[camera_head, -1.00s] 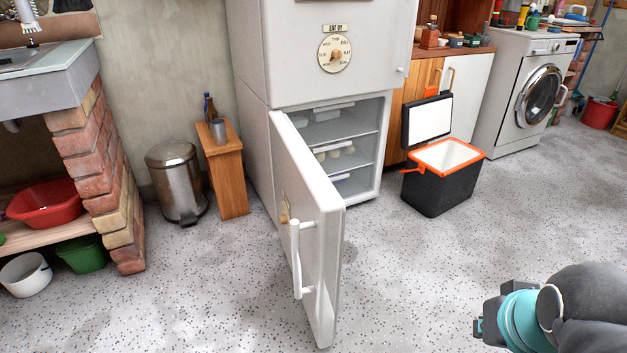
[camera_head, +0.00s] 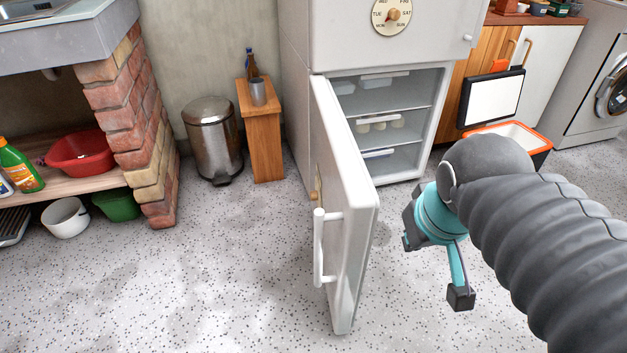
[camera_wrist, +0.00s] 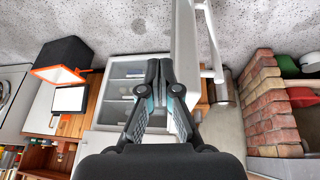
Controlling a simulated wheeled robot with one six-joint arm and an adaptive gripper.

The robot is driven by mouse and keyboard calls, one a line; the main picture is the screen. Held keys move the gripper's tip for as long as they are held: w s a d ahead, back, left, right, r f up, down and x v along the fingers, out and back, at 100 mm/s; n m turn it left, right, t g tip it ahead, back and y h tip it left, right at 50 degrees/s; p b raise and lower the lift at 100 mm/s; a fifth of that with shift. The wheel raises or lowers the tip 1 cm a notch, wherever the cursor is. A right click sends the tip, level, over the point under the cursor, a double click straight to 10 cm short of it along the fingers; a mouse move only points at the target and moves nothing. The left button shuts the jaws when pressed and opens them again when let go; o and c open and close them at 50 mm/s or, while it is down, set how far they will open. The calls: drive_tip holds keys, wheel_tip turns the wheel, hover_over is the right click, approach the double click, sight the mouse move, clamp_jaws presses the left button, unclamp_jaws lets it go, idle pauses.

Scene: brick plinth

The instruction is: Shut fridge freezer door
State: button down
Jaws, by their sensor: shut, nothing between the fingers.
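The white lower freezer door (camera_head: 345,210) stands wide open, swung toward the camera in the head view, with its white bar handle (camera_head: 322,248) on its left face. The freezer compartment (camera_head: 390,120) behind it shows shelves with a few items. My gripper (camera_wrist: 159,68) is shut and empty in the wrist view, with its fingers in front of the open compartment. The door (camera_wrist: 185,50) appears just right of the fingers there; I cannot tell whether they touch. In the head view my arm's end is right of the door, on its inner side, and the fingertips are not clear.
A black and orange cool box (camera_head: 515,132) stands open right of the fridge. A metal bin (camera_head: 212,140) and a small wooden stand (camera_head: 262,140) are left of it. A brick plinth (camera_head: 150,140) is further left. Speckled floor left of the door is clear.

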drive_tip(key=w+a+r+n+g+h+b, duration=0.2)
drive_tip(key=w+a+n+h, duration=0.3)
drive_tip(key=a+n, duration=0.5)
drive_tip(key=w+a+r+n+g+h+b, duration=0.1)
drive_tip(key=w+a+r+n+g+h, duration=0.2)
drive_tip(key=w+a+n, duration=0.75)
drive_tip(key=m+t+b, duration=0.1)
drive_tip(key=m+b, duration=0.2)
approach(345, 195)
drive_tip(key=shift+h, duration=0.4)
drive_tip(key=f, duration=0.1)
drive_tip(key=d+f, duration=0.1)
drive_tip(key=f, duration=0.1)
drive_tip(key=d+f, duration=0.1)
drive_tip(key=f, duration=0.1)
drive_tip(key=shift+d+f, duration=0.1)
drive_tip(key=shift+d, duration=0.15)
drive_tip(key=shift+w+d, duration=0.15)
drive_tip(key=shift+d, duration=0.55)
drive_tip(key=shift+d+n+t, duration=0.1)
drive_tip(key=shift+n+t, duration=0.15)
drive_tip(key=shift+t, duration=0.05)
